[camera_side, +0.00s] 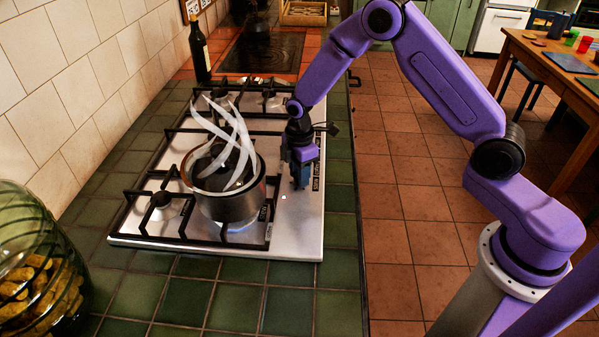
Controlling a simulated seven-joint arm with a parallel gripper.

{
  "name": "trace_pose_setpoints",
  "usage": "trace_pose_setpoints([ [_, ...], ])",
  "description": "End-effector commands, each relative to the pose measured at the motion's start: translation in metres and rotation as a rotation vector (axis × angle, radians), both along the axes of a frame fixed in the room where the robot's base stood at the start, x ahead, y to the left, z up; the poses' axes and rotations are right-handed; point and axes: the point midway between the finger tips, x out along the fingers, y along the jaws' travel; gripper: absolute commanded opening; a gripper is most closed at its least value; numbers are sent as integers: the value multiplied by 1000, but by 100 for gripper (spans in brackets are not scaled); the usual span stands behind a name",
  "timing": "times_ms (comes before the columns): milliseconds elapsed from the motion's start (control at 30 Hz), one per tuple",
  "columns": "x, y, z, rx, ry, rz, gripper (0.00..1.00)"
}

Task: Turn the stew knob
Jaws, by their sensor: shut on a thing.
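My gripper (300,182) points down at the right side of the gas hob (296,232), along its control strip. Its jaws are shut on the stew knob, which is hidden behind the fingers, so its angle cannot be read. A steel pot (232,207), apparently the stew, sits on a burner grate to the left of my gripper. White ribbons of steam (238,130) rise from it. The pot and my gripper are apart.
A dark bottle (201,55) stands by the tiled wall at the back left. A glass jar (38,265) fills the near left corner. Green tiled counter (235,305) is clear in front of the hob. A wooden table (550,62) stands at the far right.

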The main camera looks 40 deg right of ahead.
Motion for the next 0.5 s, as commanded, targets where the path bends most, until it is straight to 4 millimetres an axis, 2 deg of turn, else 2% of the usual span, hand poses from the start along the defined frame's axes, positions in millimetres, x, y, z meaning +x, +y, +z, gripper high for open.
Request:
trace_pose_setpoints([
  [500,0,-1,1,0,0,-493,5],
])
